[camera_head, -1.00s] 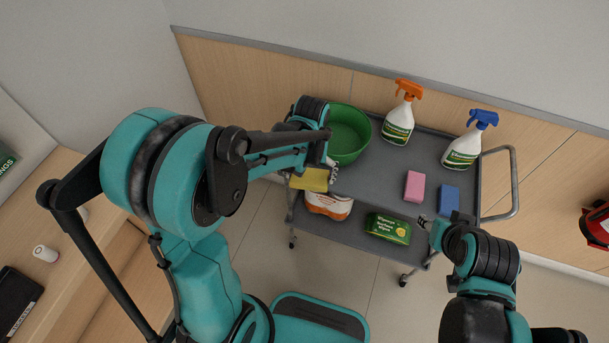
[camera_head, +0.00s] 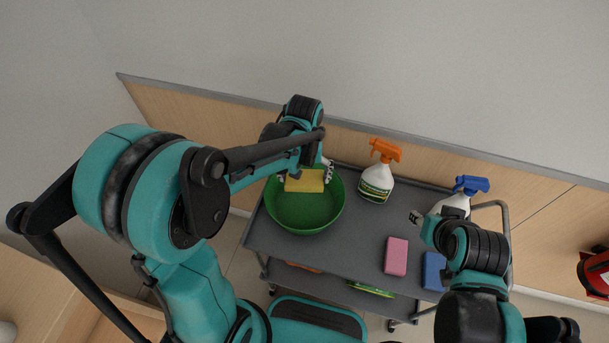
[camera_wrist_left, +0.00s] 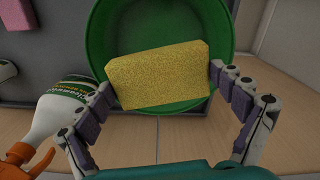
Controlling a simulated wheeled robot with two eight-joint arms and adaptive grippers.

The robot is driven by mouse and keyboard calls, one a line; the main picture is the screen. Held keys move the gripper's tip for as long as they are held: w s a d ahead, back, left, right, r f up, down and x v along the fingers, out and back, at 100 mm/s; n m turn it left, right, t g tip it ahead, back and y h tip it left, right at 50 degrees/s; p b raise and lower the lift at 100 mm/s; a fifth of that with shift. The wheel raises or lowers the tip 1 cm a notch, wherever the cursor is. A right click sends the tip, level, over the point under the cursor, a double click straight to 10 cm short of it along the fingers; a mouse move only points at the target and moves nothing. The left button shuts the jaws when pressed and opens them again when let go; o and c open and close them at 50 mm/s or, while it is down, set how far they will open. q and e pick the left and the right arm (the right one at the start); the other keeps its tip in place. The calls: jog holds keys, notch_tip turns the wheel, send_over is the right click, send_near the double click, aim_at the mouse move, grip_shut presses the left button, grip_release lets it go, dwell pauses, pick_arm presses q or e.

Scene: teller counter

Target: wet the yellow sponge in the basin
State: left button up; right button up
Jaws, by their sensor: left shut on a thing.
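The yellow sponge (camera_head: 305,181) is held between the fingers of my left gripper (camera_head: 306,174), which is shut on it. In the head view it shows over the far part of the green basin (camera_head: 306,214). In the left wrist view the sponge (camera_wrist_left: 162,75) spans between both fingers, with the round green basin (camera_wrist_left: 222,25) behind it. I cannot tell whether the sponge touches the basin's inside, and no water can be made out. My right gripper (camera_head: 418,218) is near the white bottle with the blue trigger; its fingers are too small to read.
The grey cart (camera_head: 345,245) holds a spray bottle with an orange trigger (camera_head: 377,178), one with a blue trigger (camera_head: 459,197), a pink sponge (camera_head: 396,256) and a blue sponge (camera_head: 433,270). The orange-trigger bottle stands close to the basin's right. A wall (camera_head: 350,70) rises behind the cart.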

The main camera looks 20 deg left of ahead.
pick_arm(q)
jog(key=shift+f+b, duration=4.8)
jog(key=shift+f, duration=1)
jog(key=shift+r, duration=0.15)
jog(key=shift+r+p, duration=3.8)
jog(key=shift+r, duration=0.95)
jog(key=shift+r, duration=0.1)
notch_tip(320, 180, up, 4)
jog(key=p, duration=0.3)
